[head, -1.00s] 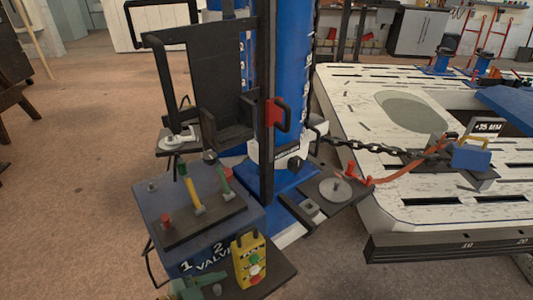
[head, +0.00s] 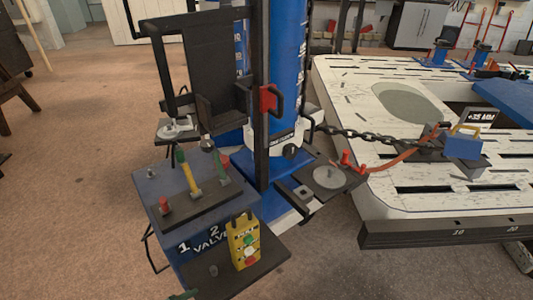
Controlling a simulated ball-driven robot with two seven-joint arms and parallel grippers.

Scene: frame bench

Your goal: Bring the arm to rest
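A small green part (head: 185,295) shows at the bottom edge, just below the near edge of the valve bench's dark shelf. It looks like the tip of my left gripper, but too little of it shows to tell whether it is open or shut, or holds anything. It appears apart from the yellow control box (head: 243,243), which stands upright on the shelf (head: 268,258). My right gripper is out of view.
The blue valve bench (head: 165,215) carries a yellow lever (head: 187,172), a green lever (head: 224,165) and a red knob (head: 164,205). Behind it stands a blue tower (head: 288,65). A chain (head: 365,135) runs to the white frame bench (head: 385,190). Open floor lies left.

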